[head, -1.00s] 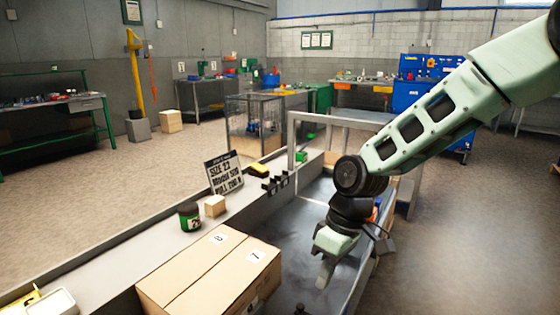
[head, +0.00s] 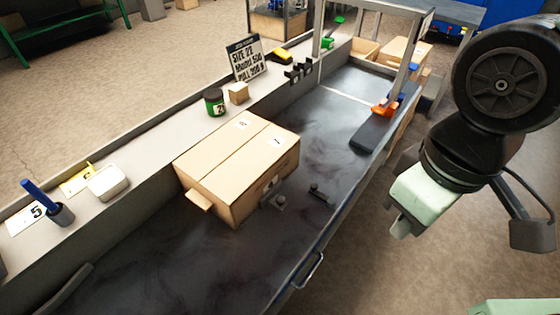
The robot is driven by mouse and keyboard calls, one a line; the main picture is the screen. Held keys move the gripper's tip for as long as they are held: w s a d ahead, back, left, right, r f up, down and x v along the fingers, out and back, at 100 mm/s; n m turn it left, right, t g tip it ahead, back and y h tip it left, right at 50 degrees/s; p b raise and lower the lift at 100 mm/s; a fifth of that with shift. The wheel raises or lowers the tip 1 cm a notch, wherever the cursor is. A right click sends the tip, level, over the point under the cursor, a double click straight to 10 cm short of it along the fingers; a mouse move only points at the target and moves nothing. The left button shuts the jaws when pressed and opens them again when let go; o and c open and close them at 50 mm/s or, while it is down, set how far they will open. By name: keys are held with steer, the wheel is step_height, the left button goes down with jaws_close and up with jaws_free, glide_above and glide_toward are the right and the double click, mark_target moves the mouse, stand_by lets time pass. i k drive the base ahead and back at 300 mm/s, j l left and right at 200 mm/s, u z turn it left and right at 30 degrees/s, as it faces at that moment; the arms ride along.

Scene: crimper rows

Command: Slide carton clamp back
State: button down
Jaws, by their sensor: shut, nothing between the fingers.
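A closed cardboard carton (head: 225,170) sits on the dark worktop (head: 150,255), with a small flap or block sticking out at its lower left. A small grey metal fitting with a knob (head: 279,202) stands against the carton's right-hand side; it may be the carton clamp. I cannot tell whether the two are joined. My gripper (head: 398,228) is pale green, points down and is shut and empty. It is right of the worktop's front edge, apart from the carton and fittings.
On the back ledge stand a blue-handled tool in a cup (head: 60,214), a white dish (head: 108,182), a green jar (head: 214,102), a wooden block (head: 238,93) and a sign (head: 247,60). An orange tool (head: 385,106) lies at the far right. The left worktop is mostly clear.

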mark_target(278, 202)
steer(key=i+l+u, duration=0.1)
steer(key=u, duration=0.65)
